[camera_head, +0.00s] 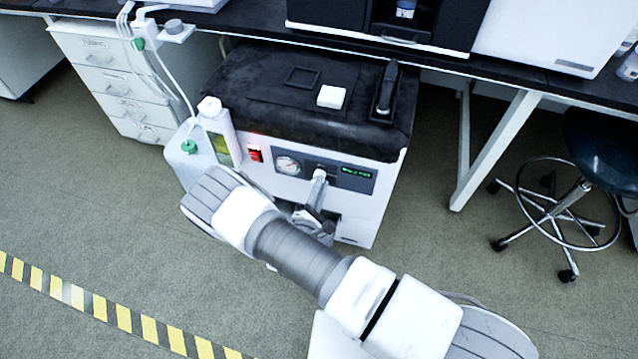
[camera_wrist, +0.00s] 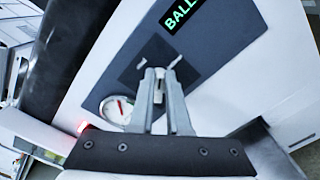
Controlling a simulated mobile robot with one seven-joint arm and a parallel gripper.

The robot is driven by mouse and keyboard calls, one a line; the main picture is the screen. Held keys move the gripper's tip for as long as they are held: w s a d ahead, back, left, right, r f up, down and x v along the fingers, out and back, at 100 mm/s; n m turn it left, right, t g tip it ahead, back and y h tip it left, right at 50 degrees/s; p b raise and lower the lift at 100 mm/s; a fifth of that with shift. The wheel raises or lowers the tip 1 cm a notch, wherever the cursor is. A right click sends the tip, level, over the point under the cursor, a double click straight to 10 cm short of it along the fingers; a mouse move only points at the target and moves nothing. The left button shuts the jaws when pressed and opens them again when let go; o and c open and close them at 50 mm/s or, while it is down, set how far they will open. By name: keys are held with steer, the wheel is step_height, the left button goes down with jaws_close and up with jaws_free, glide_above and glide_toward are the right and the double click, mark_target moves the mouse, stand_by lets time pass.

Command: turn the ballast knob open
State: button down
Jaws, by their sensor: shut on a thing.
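The ballast knob (camera_wrist: 158,88) is a small pale piece on a dark square plate, mostly hidden between my fingertips. My gripper (camera_wrist: 160,82) is shut on it, with one finger on each side. In the head view my gripper (camera_head: 318,178) reaches the front panel of the white pump cabinet (camera_head: 352,222), between the gauge and the green display; the knob is hard to make out there.
A round gauge (camera_head: 287,165) and a lit red switch (camera_head: 255,155) sit left of my gripper. White bottles (camera_head: 190,158) stand beside the cabinet's left side. A white block (camera_head: 331,97) lies on its dark top.

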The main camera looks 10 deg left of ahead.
steer(key=shift+d+f+m+p, duration=0.1)
steer(key=shift+f+m+p, duration=0.1)
steer(key=shift+m, duration=1)
steer(key=shift+f+m+p, duration=0.15)
steer(key=shift+m+p, duration=0.1)
steer(key=shift+m, duration=0.95)
steer(key=shift+d+f+m+p, duration=0.1)
steer(key=shift+f+m+p, duration=0.1)
steer(key=shift+m, duration=1)
steer(key=c, duration=0.9)
jaws_free()
steer(key=shift+s+a, duration=0.1)
